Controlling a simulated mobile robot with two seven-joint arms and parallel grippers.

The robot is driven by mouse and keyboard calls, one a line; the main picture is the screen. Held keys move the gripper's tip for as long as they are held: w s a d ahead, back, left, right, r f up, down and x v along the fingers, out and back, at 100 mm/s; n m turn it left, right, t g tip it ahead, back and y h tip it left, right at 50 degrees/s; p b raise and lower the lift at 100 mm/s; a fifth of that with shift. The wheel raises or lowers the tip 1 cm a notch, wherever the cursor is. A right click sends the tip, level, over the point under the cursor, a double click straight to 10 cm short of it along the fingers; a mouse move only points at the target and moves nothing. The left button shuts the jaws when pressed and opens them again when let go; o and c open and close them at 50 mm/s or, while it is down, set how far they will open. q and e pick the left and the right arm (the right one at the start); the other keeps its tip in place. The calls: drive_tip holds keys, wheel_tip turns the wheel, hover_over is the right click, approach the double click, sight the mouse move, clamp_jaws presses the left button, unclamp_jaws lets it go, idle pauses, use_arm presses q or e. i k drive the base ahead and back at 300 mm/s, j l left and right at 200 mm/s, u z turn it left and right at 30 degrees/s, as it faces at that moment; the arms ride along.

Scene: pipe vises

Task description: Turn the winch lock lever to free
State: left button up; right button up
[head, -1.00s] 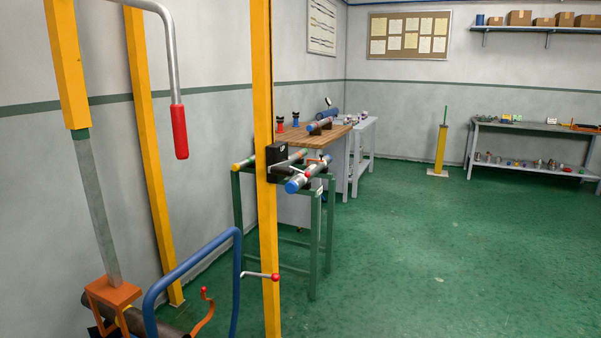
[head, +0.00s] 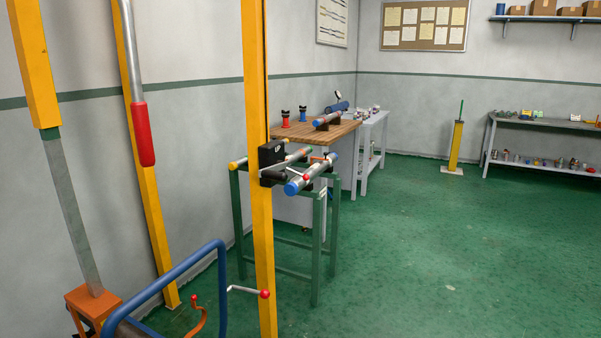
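A tall yellow post (head: 257,210) stands near the middle of the head view. A black box (head: 271,154) with a white mark is on its upper part, with a dark bar (head: 273,177) below it. A thin metal lever with a red ball (head: 264,293) crosses the post low down. A grey crank arm with a red grip (head: 143,134) hangs at upper left. An orange curved lever (head: 199,319) with a red ball shows at the bottom. I cannot tell for sure which lever is the winch lock lever. Neither of my grippers is in view.
A blue tube frame (head: 190,277) and an orange bracket (head: 92,301) stand close at lower left. A green stand (head: 318,250) holding pipes is behind the post. A wooden bench (head: 335,133) and grey shelf table (head: 540,126) stand farther back. The green floor at right is clear.

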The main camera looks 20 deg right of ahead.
sight(306, 177)
drive_tip(key=i+l, duration=0.25)
drive_tip(key=l, duration=0.2)
drive_tip(key=i+l+u, duration=0.1)
drive_tip(key=i+l, duration=0.4)
drive_tip(key=l, duration=0.35)
drive_tip(key=i+l+u, duration=0.1)
drive_tip(key=i+l, duration=0.2)
drive_tip(key=l, duration=0.15)
drive_tip(key=i+l, duration=0.2)
drive_tip(key=l, duration=0.3)
drive_tip(key=i+l+u, duration=0.1)
drive_tip(key=i+l, duration=0.15)
drive_tip(key=l, duration=0.2)
drive_tip(key=i+l, duration=0.2)
drive_tip(key=l, duration=0.3)
drive_tip(key=i+l+u, duration=0.1)
drive_tip(key=l, duration=0.4)
drive_tip(key=i, duration=0.1)
